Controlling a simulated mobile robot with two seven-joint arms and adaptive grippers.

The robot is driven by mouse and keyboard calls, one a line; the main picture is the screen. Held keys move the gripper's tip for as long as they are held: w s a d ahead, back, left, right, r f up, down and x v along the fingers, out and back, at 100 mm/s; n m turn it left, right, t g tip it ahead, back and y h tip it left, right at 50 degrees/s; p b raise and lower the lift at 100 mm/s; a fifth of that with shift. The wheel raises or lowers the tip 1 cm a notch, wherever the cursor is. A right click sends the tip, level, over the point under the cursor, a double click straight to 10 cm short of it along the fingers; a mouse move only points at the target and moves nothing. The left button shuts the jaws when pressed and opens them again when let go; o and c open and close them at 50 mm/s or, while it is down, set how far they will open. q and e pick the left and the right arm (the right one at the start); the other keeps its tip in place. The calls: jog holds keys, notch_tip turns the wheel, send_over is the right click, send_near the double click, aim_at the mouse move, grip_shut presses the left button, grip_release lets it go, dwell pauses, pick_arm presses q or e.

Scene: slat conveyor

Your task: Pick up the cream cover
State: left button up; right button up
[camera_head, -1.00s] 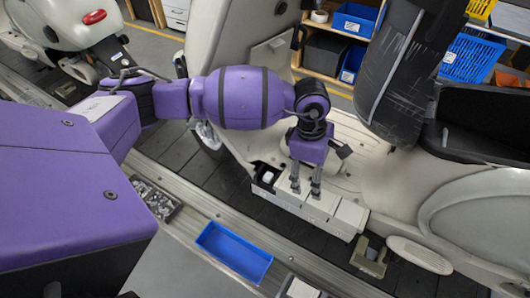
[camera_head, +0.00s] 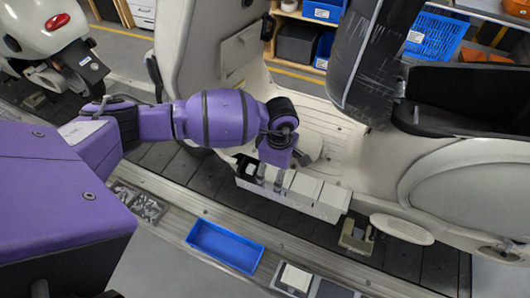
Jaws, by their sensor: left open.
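A row of cream block-shaped pieces (camera_head: 303,186) sits in a long pale box on the scooter's footboard. A flat cream square (camera_head: 296,277) lies in a small grey tray at the bottom. I cannot tell for certain which of these is the cream cover. My left gripper (camera_head: 268,183) points down over the left part of the row, fingers apart. I see nothing held between them; whether the fingertips touch the pieces is unclear. The gripper partly hides the dark left end of the box. My right gripper is not in view.
A blue tray (camera_head: 226,246) lies on the near ledge, with a bin of small metal parts (camera_head: 138,203) to its left. The scooter's black seat (camera_head: 462,125) and a dark upright part (camera_head: 372,60) stand right of my arm.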

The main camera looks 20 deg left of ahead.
pick_arm(q)
jog(key=shift+w+r, duration=0.1)
jog(key=c, duration=1.3)
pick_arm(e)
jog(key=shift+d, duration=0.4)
pick_arm(q)
notch_tip(320, 180, up, 10)
jog(key=shift+r, duration=0.1)
jog(key=shift+c, duration=0.2)
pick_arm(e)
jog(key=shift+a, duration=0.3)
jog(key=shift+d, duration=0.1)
pick_arm(q)
notch_tip(320, 180, up, 7)
jog(key=p, duration=0.2)
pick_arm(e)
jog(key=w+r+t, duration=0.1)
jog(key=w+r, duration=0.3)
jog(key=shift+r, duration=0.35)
